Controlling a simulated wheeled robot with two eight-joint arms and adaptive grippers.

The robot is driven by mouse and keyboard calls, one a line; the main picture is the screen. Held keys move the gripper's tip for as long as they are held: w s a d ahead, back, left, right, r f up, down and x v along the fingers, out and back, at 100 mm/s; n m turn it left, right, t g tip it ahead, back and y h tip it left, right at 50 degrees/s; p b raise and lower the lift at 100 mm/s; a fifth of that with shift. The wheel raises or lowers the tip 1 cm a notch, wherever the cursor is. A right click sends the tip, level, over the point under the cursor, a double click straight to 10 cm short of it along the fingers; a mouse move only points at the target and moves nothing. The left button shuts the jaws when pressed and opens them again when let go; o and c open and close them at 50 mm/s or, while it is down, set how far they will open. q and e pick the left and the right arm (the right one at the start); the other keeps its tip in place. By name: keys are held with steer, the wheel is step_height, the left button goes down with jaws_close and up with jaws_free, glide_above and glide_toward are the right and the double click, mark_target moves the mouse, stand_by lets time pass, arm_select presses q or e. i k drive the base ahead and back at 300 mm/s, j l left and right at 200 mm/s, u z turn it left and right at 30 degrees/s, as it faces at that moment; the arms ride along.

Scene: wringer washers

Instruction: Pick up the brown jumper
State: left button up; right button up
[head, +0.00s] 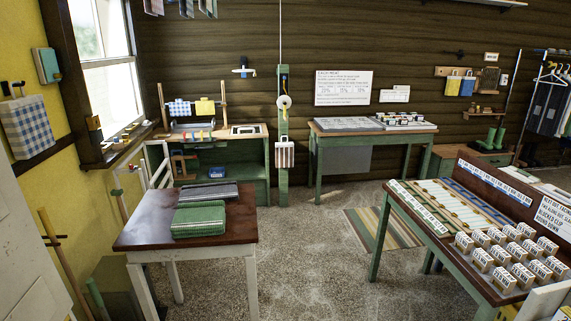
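I cannot make out a brown jumper anywhere in the head view. Dark garments (548,108) hang on a rail at the far right, too small to tell their kind. Neither of my grippers is in view.
A green-legged table (452,262) with several labelled blocks stands at the right. A green table (424,132) stands at the back wall. Speckled floor (310,260) lies open between them.

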mark_target(227, 191)
steer(key=i+l, duration=0.2)
steer(key=i, duration=0.5)
steer(key=i+l+z, duration=0.15)
steer(key=i, duration=0.55)
steer(key=i+l, duration=0.15)
steer(key=i, duration=0.6)
steer(key=i+u, duration=0.4)
steer(key=i+l+u, duration=0.1)
steer(key=u, duration=0.25)
steer(key=i+l+u, duration=0.25)
steer(key=i+u, duration=0.15)
steer(key=i+l+u, duration=0.35)
steer(key=k+j, duration=0.1)
